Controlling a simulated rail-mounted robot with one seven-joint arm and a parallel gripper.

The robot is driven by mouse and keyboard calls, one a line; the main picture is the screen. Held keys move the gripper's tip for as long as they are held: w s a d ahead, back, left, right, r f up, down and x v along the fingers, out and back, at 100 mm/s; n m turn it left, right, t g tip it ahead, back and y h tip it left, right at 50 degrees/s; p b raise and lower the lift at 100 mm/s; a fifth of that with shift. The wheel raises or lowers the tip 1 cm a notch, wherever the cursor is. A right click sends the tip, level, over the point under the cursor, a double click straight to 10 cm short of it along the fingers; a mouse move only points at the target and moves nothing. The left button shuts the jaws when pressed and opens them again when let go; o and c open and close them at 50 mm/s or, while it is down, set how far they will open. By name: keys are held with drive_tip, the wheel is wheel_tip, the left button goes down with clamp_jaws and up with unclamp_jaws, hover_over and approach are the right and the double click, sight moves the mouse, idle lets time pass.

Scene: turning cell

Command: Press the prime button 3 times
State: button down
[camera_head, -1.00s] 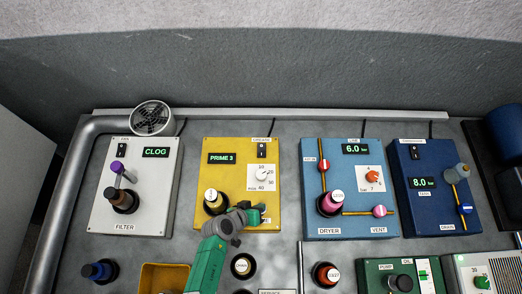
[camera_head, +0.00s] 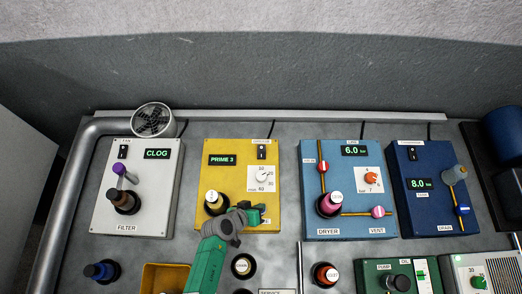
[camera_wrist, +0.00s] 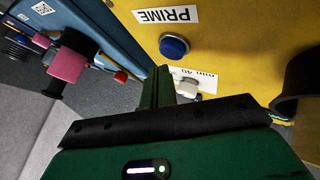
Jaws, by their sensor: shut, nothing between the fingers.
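The prime button (camera_wrist: 173,46) is a round blue button on the face of the yellow unit (camera_head: 240,150), beside a PRIME label (camera_wrist: 167,15) in the wrist view. In the head view my gripper and arm hide it. My green gripper (camera_head: 259,212) is at the lower right of the yellow unit. In the wrist view its fingers (camera_wrist: 157,84) are shut and empty, with their tips just short of the button and a small gap showing between them.
On the yellow unit are a switch (camera_head: 261,152), a dial (camera_head: 262,175) and a dark bottle (camera_head: 216,203) close left of my gripper. The grey FILTER unit (camera_head: 150,205) stands to the left. The blue DRYER unit (camera_head: 320,150) stands to the right.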

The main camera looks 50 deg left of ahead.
drive_tip(key=shift+r+p, duration=2.1)
drive_tip(key=shift+r, duration=0.45)
drive_tip(key=shift+f, duration=0.1)
